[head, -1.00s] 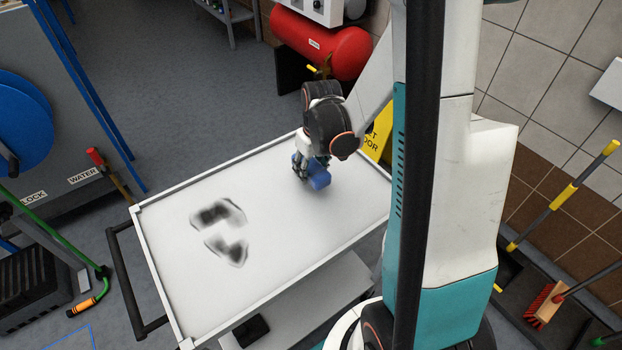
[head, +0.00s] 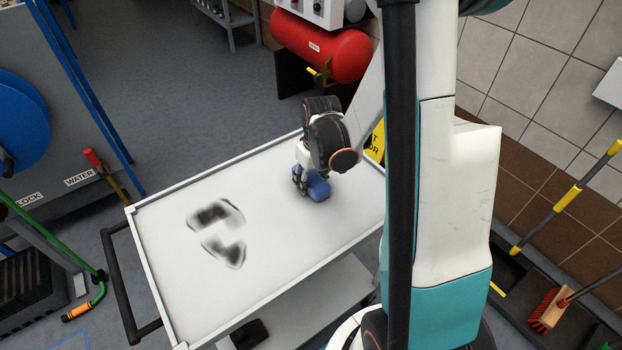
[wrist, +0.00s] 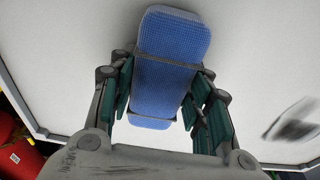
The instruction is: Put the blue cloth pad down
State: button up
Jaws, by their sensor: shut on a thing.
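The blue cloth pad (head: 318,188) is at the right part of the white cart top (head: 265,245). In the wrist view the pad (wrist: 172,75) is a rounded blue block with a woven face, standing between the fingers. My gripper (head: 305,185) points down at the cart top and is shut on the pad. In the wrist view its green-lined fingers (wrist: 163,105) press on both sides of it. The pad is at or very near the surface; I cannot tell whether it touches.
Dark smudges (head: 215,215) mark the cart top left of the pad. The cart has a raised rim and a black handle (head: 118,285) on the left. A red tank (head: 320,47) and a yellow sign (head: 375,140) stand behind. The front of the top is clear.

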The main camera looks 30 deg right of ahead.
aim_at(315, 181)
jog(key=o, duration=1)
jog(key=shift+f, duration=0.1)
jog(key=shift+o, duration=0.2)
jog(key=shift+r+p, duration=0.5)
jog(key=shift+p, duration=0.15)
notch_tip(315, 181, up, 14)
jog(key=s+p, duration=0.2)
jog(key=p, duration=0.3)
jog(key=shift+f+p, duration=0.25)
jog(key=shift+p, duration=0.1)
